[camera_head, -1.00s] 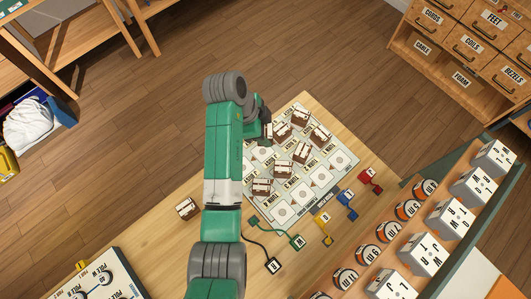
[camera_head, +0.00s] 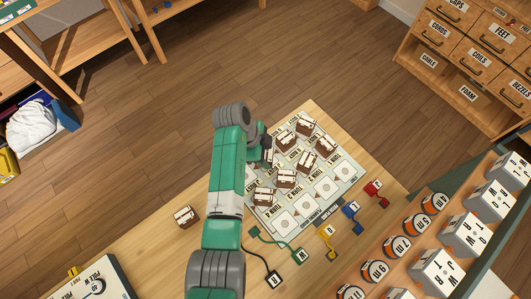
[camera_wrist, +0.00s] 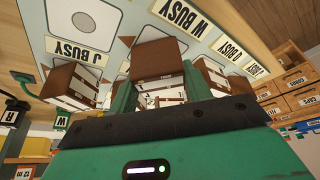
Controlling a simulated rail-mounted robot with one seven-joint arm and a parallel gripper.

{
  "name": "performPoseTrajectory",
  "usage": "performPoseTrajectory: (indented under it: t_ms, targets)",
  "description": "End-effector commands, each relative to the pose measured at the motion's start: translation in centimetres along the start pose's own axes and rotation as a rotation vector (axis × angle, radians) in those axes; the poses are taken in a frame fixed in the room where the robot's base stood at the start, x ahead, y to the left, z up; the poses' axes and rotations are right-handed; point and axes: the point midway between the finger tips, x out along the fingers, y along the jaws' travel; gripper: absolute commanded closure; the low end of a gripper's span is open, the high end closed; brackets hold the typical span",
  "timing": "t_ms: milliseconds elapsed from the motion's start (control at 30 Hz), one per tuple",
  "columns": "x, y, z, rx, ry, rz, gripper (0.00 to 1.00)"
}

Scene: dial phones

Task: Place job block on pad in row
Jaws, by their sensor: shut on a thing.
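Several brown-and-white job blocks stand on pads of the pale board (camera_head: 345,168); they include one at the back (camera_head: 305,125), one at the right (camera_head: 326,145) and one at the front left (camera_head: 264,197). One loose block (camera_head: 186,216) sits on the bare table left of my arm. My gripper (camera_wrist: 162,92) is over the board's left side, mostly hidden by my arm in the head view. In the wrist view its green fingers are shut on a brown-and-white block (camera_wrist: 158,62). Whether this block touches a pad is unclear. Another block (camera_wrist: 70,85) stands close to the left finger.
Several front-right pads (camera_head: 324,187) are empty. Red (camera_head: 375,188), blue (camera_head: 351,209) and yellow (camera_head: 326,232) tags and corded green and black tags lie before the board. A rack of orange dials and white lettered cubes (camera_head: 465,235) stands at the right.

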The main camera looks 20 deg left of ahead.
Motion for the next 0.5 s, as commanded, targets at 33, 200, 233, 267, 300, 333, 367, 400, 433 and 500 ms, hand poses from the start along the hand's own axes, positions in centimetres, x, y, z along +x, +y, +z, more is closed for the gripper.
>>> performPoseTrajectory:
  t_ms: [33, 200, 233, 267, 300, 333, 367, 400, 433, 500]
  targets:
    - [-0.07, -0.08, -0.02, 0.001, 0.0, -0.002, 0.75]
    - [-0.04, -0.06, 0.0, 0.001, 0.0, -0.002, 0.75]
    - [0.08, -0.06, 0.04, 0.001, 0.0, -0.002, 0.75]
    - [0.2, -0.06, 0.09, 0.001, 0.0, -0.002, 0.75]
    - [0.23, -0.05, 0.11, 0.001, 0.0, -0.001, 0.49]
    - [0.15, -0.06, 0.07, 0.001, 0.0, -0.002, 0.44]
    - [0.13, -0.05, 0.07, 0.001, 0.0, -0.002, 0.38]
    - [0.13, -0.05, 0.07, 0.001, 0.0, -0.001, 0.3]
    - [0.13, -0.05, 0.07, 0.001, 0.0, -0.001, 0.3]
    - [0.13, -0.05, 0.07, 0.0, 0.0, -0.001, 0.3]
